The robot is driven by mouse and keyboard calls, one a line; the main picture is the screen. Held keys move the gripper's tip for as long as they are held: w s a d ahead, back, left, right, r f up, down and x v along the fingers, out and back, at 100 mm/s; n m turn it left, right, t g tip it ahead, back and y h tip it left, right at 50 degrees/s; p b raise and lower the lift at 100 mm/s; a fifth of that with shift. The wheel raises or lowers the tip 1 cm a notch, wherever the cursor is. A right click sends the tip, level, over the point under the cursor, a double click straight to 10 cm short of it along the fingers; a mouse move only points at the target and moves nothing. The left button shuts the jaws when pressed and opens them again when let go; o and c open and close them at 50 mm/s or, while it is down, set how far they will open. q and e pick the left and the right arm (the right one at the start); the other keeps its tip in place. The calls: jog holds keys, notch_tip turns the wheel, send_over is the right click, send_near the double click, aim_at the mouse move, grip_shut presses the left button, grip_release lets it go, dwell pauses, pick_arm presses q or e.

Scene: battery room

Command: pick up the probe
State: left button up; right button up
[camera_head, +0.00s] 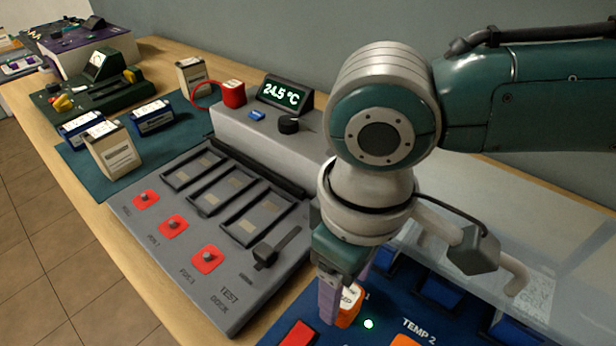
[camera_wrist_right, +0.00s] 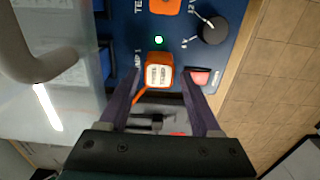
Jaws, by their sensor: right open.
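An orange block with a white label, which looks like the probe (camera_head: 347,305), stands on the blue panel (camera_head: 285,325), partly hidden behind a finger of my right gripper (camera_head: 336,300). In the right wrist view the orange probe (camera_wrist_right: 158,70) lies at the tips of my right gripper (camera_wrist_right: 160,88), between its two purple fingers. The gripper is open, with a gap visible on both sides of the probe. An orange lead runs from the probe's lower left. I cannot tell how deep the fingers reach around it. My left gripper is in neither view.
A grey test dock (camera_head: 225,285) with red buttons stands left of the blue panel. Behind it is a temperature display (camera_head: 284,93). A clear cover (camera_head: 545,275) rises at the right. A black knob (camera_wrist_right: 212,30) and red button (camera_wrist_right: 200,77) are close to the probe.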

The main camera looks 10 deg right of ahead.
aim_at(344, 294)
notch_tip(344, 294, down, 4)
jog(key=shift+w+r+b, duration=0.1)
jog(key=shift+b, duration=0.2)
grip_shut()
dwell(0.3)
